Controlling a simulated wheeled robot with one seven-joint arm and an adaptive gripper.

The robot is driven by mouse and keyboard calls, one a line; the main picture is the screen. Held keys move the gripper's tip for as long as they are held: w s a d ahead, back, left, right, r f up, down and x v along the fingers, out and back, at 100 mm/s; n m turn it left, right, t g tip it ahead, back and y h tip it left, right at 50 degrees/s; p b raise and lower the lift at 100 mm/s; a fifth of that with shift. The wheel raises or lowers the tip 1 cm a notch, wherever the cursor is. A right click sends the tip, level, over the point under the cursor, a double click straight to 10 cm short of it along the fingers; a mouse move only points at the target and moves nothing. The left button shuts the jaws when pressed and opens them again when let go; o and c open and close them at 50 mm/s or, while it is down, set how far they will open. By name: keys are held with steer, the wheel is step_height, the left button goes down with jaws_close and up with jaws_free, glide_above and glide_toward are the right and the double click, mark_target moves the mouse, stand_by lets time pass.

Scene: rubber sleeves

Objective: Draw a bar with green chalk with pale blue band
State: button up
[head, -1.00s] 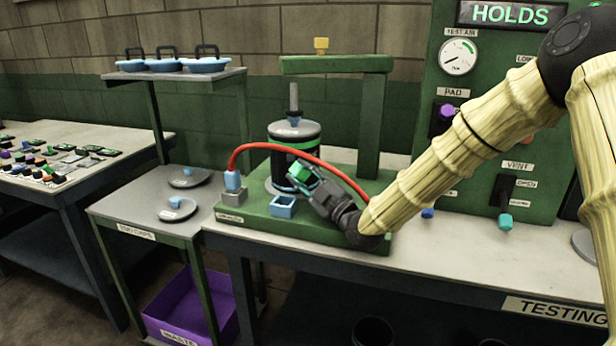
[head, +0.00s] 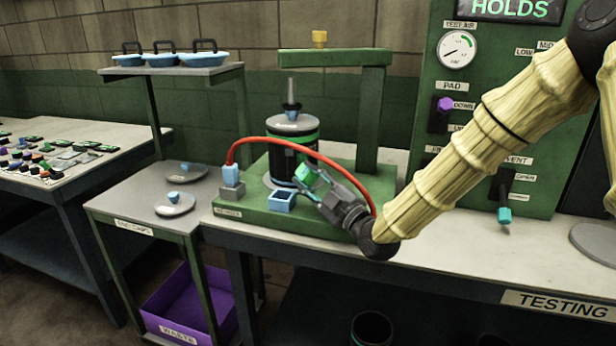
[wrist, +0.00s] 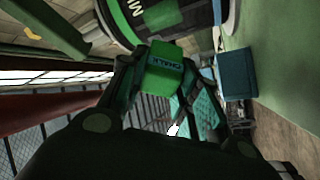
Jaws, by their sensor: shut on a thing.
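My gripper (head: 312,182) is shut on the green chalk (head: 306,173), a green block with dark lettering in the wrist view (wrist: 160,80). It holds the chalk at the lower front right of a black sleeve (head: 288,160) with a green band near its top. The sleeve stands upright on a green base (head: 240,209). The sleeve's curved side also fills the top of the wrist view (wrist: 185,14). I cannot tell whether the chalk touches it.
A small open blue box (head: 283,203) sits on the base left of my gripper. A red hose (head: 262,140) arches across the sleeve to behind my gripper. A green post (head: 369,115) stands at the right. The panel (head: 477,60) reads HOLDS.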

steer(key=shift+s+d, duration=0.15)
steer(key=shift+s, duration=0.1)
steer(key=shift+s+d, duration=0.25)
steer(key=shift+s, duration=0.4)
steer(key=shift+s+d, duration=0.25)
steer(key=shift+s, duration=0.4)
steer(key=shift+w, duration=0.1)
steer(key=shift+w+a+b, duration=0.3)
steer(key=shift+w+a, duration=0.1)
steer(key=shift+w, duration=0.65)
steer(key=shift+w+a+b, duration=0.35)
steer(key=shift+w+a, duration=0.1)
steer(key=shift+w, duration=0.55)
steer(key=shift+w+a+b, duration=0.3)
steer(key=shift+w+a, duration=0.1)
steer(key=shift+w, duration=0.65)
steer(key=shift+w+a, duration=0.2)
steer(key=shift+w, duration=0.3)
steer(key=shift+w+a, duration=0.2)
steer(key=shift+w, duration=0.3)
steer(key=shift+d, duration=0.15)
steer(key=shift+w+d+b, duration=0.25)
steer(key=shift+w+d, duration=0.05)
steer(key=shift+d, duration=0.55)
steer(key=shift+w+d+b, duration=0.25)
steer(key=shift+d, duration=0.55)
steer(key=shift+d+f, duration=0.1)
